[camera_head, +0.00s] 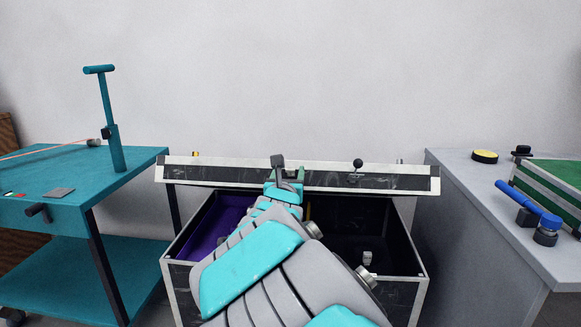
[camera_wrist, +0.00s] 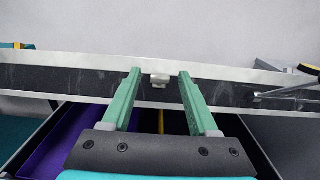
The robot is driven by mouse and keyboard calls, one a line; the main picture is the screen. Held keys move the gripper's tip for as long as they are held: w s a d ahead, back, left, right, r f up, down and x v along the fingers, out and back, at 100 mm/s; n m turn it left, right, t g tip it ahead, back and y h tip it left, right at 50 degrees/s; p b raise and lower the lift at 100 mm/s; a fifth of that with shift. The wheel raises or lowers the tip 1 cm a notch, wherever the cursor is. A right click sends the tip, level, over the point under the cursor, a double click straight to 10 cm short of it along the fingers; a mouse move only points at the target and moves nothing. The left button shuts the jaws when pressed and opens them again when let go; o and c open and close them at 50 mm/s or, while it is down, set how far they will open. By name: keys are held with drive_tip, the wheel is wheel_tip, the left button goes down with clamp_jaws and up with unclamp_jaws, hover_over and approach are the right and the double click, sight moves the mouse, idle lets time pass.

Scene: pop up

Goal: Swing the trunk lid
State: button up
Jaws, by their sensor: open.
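The trunk (camera_head: 405,290) is a black box with pale metal edges, standing on the floor between two tables. Its lid (camera_head: 400,181) is raised at the back, seen nearly edge-on, with a dark band framed in pale metal. The lid also spans the wrist view (camera_wrist: 60,80). A small pale latch (camera_wrist: 159,80) sits on the lid's band. My gripper (camera_wrist: 156,76) has two green fingers, open, one on each side of the latch in the picture. Contact cannot be told. My arm hides part of the trunk and lid in the head view.
A purple lining (camera_head: 212,225) shows inside the trunk's left part. A black knob (camera_head: 357,163) stands at the lid. A teal table (camera_head: 50,210) with a pump stands left. A grey table (camera_head: 480,205) with a blue-handled tool (camera_head: 528,203) stands right.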

drive_tip(key=shift+w+d, duration=0.1)
drive_tip(key=shift+w, duration=1.1)
clamp_jaws()
idle(0.6)
